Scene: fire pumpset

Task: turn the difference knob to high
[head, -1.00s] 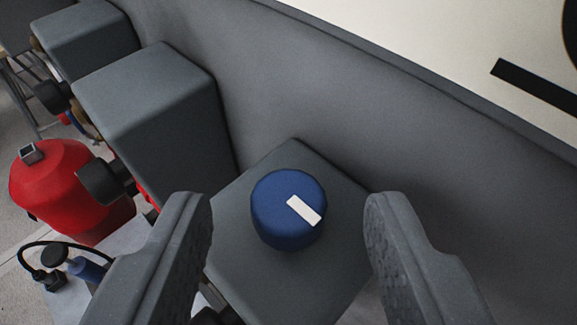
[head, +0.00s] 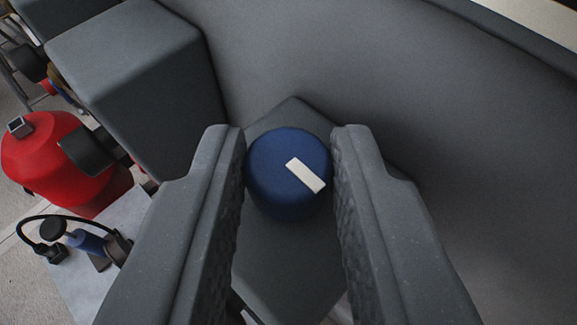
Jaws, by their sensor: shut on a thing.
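The difference knob (head: 272,182) is a round blue knob with a white pointer bar (head: 306,175) on its top, in the middle of the head view. The bar runs from the knob's centre towards the lower right. The knob sits on top of a dark grey box (head: 285,262). My gripper (head: 290,150) is shut on the knob, with one grey finger on its left side and one on its right. The fingers hide the left and right parts of the box.
A larger grey box (head: 140,75) stands to the left. A red rounded tank (head: 62,165) with a dark fitting is at the far left. A blue cylinder with a black hose (head: 85,240) lies below it. A grey wall (head: 455,130) fills the right side.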

